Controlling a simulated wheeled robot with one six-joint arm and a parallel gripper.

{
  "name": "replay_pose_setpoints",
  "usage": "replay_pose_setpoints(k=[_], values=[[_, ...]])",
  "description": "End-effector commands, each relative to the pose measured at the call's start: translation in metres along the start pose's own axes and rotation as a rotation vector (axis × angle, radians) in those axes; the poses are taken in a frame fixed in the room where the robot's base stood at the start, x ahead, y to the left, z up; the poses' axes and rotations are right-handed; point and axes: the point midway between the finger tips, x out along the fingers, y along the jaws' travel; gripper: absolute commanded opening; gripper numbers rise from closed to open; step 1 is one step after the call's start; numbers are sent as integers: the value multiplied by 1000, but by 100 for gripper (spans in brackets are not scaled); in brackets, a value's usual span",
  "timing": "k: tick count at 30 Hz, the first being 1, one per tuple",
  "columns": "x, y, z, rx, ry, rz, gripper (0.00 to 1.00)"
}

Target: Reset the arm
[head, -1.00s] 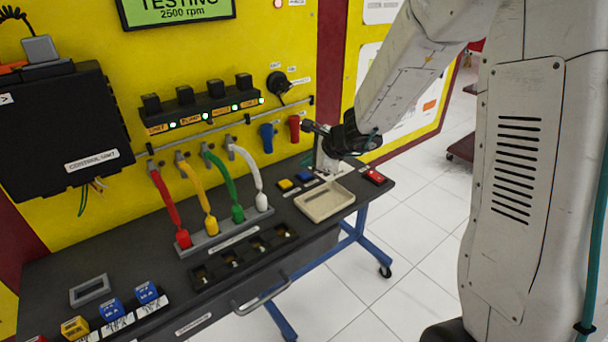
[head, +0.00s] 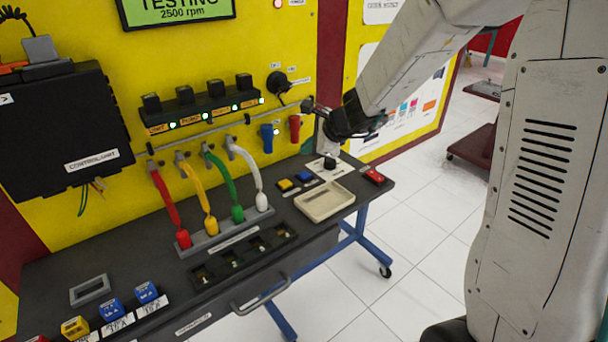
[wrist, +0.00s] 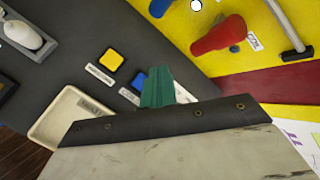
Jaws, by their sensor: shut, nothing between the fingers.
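My gripper (head: 322,142) is at the end of my arm, above the right end of the dark bench in the head view. Its teal fingers (wrist: 157,88) are together and empty in the wrist view. A black knob (head: 329,163) on a pale plate stands on the bench below it, apart from the fingers in the head view. My arm reaches in from the upper right, bent down at the wrist.
The bench (head: 215,290) carries a beige tray (head: 325,202), a yellow button (head: 285,184), a blue button (head: 305,176) and a red button (head: 374,176). Blue (head: 267,137) and red (head: 294,127) handles hang on the yellow wall nearby. Open floor lies right of the bench.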

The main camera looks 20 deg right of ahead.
Motion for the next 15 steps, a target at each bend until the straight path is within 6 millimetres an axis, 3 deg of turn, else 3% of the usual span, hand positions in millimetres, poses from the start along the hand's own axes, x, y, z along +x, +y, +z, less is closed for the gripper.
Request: replay_pose_setpoints(k=[10,13,15], values=[[0,5,5,-52,-26,22,0],[-2,29,11,-179,-72,105,0],[-13,49,19,-311,-117,174,0]])
